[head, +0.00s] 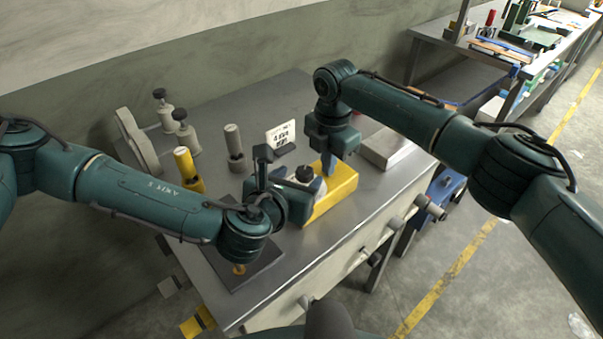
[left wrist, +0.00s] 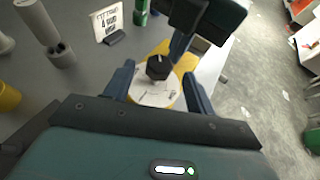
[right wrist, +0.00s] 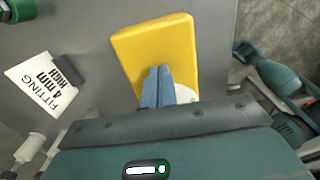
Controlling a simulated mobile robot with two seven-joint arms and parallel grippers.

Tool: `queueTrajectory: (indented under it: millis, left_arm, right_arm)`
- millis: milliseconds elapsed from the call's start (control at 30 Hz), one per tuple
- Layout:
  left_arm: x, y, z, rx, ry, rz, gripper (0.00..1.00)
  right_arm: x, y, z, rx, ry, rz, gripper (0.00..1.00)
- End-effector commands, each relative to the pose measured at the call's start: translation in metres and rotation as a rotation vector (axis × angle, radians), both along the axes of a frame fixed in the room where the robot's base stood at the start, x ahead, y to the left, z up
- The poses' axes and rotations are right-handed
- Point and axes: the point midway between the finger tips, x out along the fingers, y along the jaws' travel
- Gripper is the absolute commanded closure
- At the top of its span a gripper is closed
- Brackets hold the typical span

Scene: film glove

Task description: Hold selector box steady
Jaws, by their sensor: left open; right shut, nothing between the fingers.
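The yellow selector box (head: 337,188) sits on the grey metal bench, with a white round dial and a black knob (head: 304,174) on its top. In the left wrist view the knob (left wrist: 158,67) and dial (left wrist: 155,92) lie between the fingers of my left gripper (left wrist: 159,74), which is open around the dial; contact cannot be told. My right gripper (head: 328,165) is shut and empty, pointing down at the box top. In the right wrist view its closed fingertips (right wrist: 160,70) lie over the yellow box (right wrist: 155,42) and partly hide the dial.
A card reading "FITTING 4 mm HIGH" (head: 281,135) stands behind the box. A grey post (head: 234,142), a yellow cylinder (head: 187,168) and black-knobbed fixtures (head: 165,110) stand to the left. A grey metal block (head: 386,149) lies to the right. A dark plate (head: 243,262) is near the front edge.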

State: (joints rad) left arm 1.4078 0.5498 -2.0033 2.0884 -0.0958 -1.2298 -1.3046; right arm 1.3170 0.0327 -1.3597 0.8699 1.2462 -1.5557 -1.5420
Motion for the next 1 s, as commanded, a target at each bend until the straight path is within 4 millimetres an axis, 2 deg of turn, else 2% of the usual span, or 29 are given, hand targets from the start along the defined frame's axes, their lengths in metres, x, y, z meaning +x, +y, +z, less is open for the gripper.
queueTrajectory:
  millis: [33, 200, 533, 1000]
  left_arm:
    - [0.007, -0.002, -0.003, 0.002, -0.003, 0.0, 0.45]
    - [0.02, -0.006, -0.009, 0.0, -0.001, 0.0, 0.45]
    - [0.023, -0.007, -0.01, -0.001, 0.0, 0.001, 0.45]
    - [0.023, -0.007, -0.01, -0.001, 0.0, 0.001, 0.82]
  right_arm:
    - [-0.003, -0.002, -0.007, -0.006, 0.011, -0.001, 1.0]
    - [-0.003, -0.002, -0.007, -0.006, 0.011, -0.001, 1.0]
    - [-0.003, -0.002, -0.007, -0.006, 0.011, -0.001, 1.0]
    - [-0.003, -0.002, -0.007, -0.006, 0.011, -0.001, 1.0]
